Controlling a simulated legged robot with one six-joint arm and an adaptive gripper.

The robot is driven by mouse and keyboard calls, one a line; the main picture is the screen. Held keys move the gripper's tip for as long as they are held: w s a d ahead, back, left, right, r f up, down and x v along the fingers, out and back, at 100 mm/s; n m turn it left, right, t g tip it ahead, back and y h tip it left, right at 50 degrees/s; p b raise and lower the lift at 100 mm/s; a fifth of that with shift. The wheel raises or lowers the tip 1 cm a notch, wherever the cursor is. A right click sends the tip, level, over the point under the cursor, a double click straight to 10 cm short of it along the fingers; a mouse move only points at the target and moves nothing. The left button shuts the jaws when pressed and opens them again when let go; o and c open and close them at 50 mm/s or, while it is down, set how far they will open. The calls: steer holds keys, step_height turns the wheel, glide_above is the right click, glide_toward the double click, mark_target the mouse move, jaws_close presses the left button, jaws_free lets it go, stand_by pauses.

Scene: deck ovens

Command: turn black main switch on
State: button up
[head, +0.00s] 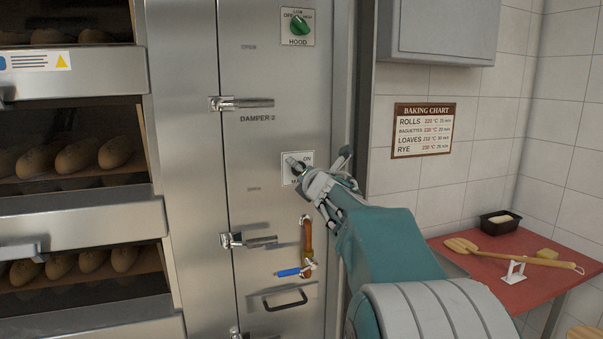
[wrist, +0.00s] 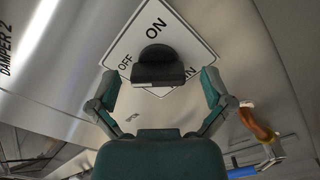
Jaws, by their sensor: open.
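The black main switch (wrist: 157,65) is a round knob with a raised bar on a white plate (wrist: 188,42). The plate reads OFF and ON, with the lower label partly hidden. The plate also shows in the head view (head: 308,156), where my gripper covers most of the knob. My gripper (head: 317,166) is in front of the plate. In the wrist view, my gripper (wrist: 159,84) is open, with one finger on each side of the knob. I see gaps between fingers and knob. I cannot tell which label the knob points to.
A green hood knob (head: 299,25) is higher on the steel panel. A damper handle (head: 243,103) is at upper left. A brass pipe with a blue-handled valve (head: 289,272) is below. A red table (head: 500,285) with a wooden paddle (head: 510,254) stands at right.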

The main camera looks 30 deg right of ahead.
steer(key=shift+a, duration=0.15)
steer(key=c, duration=1.1)
steer(key=shift+c, duration=0.2)
steer(key=m, duration=1.4)
steer(key=shift+f, duration=0.1)
steer(key=shift+f+m, duration=0.15)
steer(key=shift+m, duration=1.75)
